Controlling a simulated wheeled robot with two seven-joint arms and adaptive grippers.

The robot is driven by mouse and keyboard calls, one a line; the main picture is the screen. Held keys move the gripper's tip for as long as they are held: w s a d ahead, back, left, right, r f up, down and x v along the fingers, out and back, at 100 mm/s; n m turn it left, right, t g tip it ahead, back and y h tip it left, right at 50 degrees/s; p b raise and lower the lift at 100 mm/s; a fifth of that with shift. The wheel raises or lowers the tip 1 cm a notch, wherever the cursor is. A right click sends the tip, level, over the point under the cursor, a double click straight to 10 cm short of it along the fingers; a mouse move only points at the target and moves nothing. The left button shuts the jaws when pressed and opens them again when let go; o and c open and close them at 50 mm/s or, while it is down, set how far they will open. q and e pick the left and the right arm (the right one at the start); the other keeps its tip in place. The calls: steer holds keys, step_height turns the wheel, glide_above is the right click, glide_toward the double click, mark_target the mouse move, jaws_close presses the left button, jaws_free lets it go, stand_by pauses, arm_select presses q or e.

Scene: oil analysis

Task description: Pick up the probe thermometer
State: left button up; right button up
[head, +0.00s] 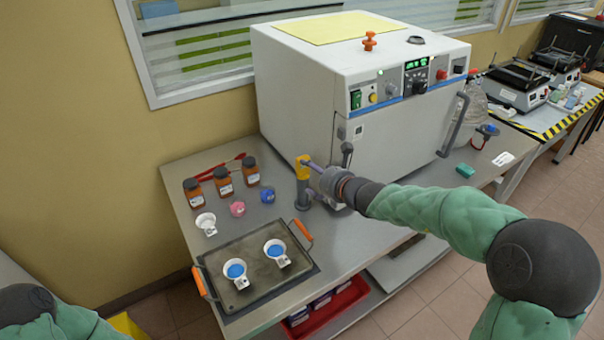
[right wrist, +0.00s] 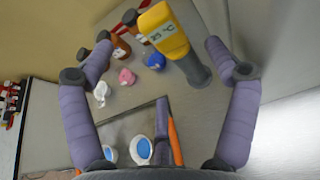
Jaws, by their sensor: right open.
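The probe thermometer (head: 302,164) has a yellow head and stands upright in a grey cylindrical holder (head: 302,198) on the metal bench, just in front of the white oven. In the right wrist view, its yellow head (right wrist: 164,32) with a small display lies between my right gripper's fingers, nearer the right one. My right gripper (head: 314,176) is open and empty, with its purple fingers spread around the thermometer's head; contact is not clear. It also shows in the right wrist view (right wrist: 158,44). Of my left arm only a part shows at the lower left; its gripper is out of view.
A white oven (head: 300,95) stands right behind the thermometer. Several brown bottles (head: 222,182), a pink item (head: 237,209) and a blue item (head: 267,195) lie to the left. A dark tray (head: 245,262) with orange handles holds two white dishes in front.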

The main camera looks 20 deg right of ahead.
mark_target(303, 169)
steer(key=b+x, duration=0.2)
steer(key=x, duration=0.5)
steer(key=shift+w+f, duration=0.2)
steer(key=shift+f, duration=0.05)
steer(key=shift+w+a, duration=0.1)
steer(key=shift+w, duration=0.45)
steer(key=c, duration=1.7)
steer(key=shift+o, duration=0.2)
